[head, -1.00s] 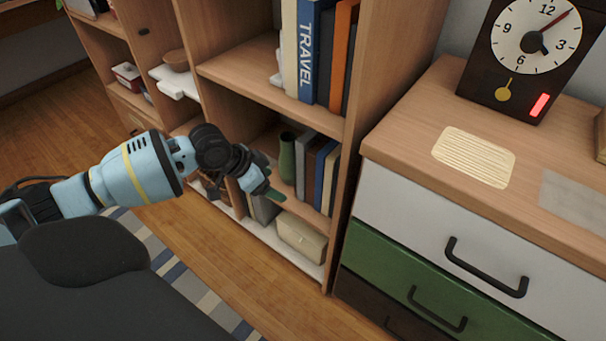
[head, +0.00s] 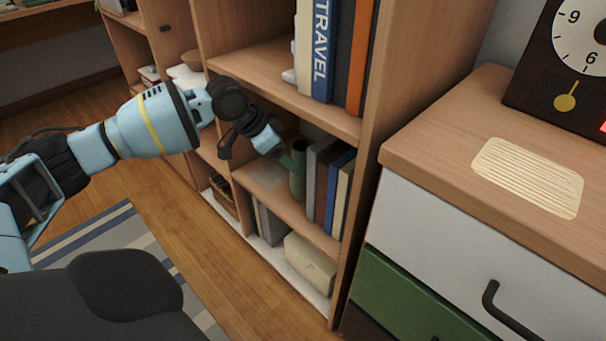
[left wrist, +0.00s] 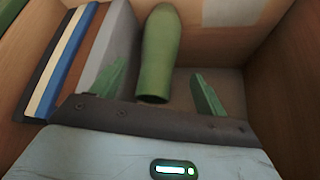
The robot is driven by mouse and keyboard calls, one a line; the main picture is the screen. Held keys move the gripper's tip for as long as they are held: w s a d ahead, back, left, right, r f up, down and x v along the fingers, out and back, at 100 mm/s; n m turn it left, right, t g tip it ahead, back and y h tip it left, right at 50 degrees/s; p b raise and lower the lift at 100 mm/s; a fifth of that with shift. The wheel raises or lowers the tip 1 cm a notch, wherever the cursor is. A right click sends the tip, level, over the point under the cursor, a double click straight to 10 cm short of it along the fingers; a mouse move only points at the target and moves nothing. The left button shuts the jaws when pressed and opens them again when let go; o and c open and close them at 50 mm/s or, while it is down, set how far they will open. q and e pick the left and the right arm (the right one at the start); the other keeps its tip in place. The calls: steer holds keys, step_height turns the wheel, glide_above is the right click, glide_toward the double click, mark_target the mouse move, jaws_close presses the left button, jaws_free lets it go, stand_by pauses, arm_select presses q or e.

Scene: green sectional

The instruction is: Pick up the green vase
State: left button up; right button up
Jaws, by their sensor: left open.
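The green vase (head: 298,170) stands on the middle shelf of the bookcase, left of a row of books. In the left wrist view the vase (left wrist: 158,50) is just ahead, between the lines of the two green fingers. My left gripper (head: 284,158) reaches into the shelf beside the vase. It also shows in the left wrist view (left wrist: 158,70), open, with nothing held. I cannot tell whether the fingers overlap the vase in depth. My right gripper is not in view.
Several books (head: 328,185) stand close to the vase; in the wrist view the grey book (left wrist: 112,45) is near the left finger. The shelf board (head: 300,218) and upper shelf (head: 270,75) bound the compartment. A drawer cabinet (head: 430,215) stands at right.

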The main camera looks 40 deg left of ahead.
mark_target(292, 157)
arm_select(q)
steer(key=b+x, duration=0.3)
steer(key=x, duration=0.1)
steer(key=shift+w+d+f, duration=0.2)
steer(key=shift+w+f, duration=0.05)
steer(key=shift+w, duration=0.05)
steer(key=shift+w+f, duration=0.1)
steer(key=shift+w, duration=0.05)
steer(key=shift+c, duration=0.8)
steer(key=shift+d, duration=0.1)
steer(key=c, duration=0.7)
jaws_close()
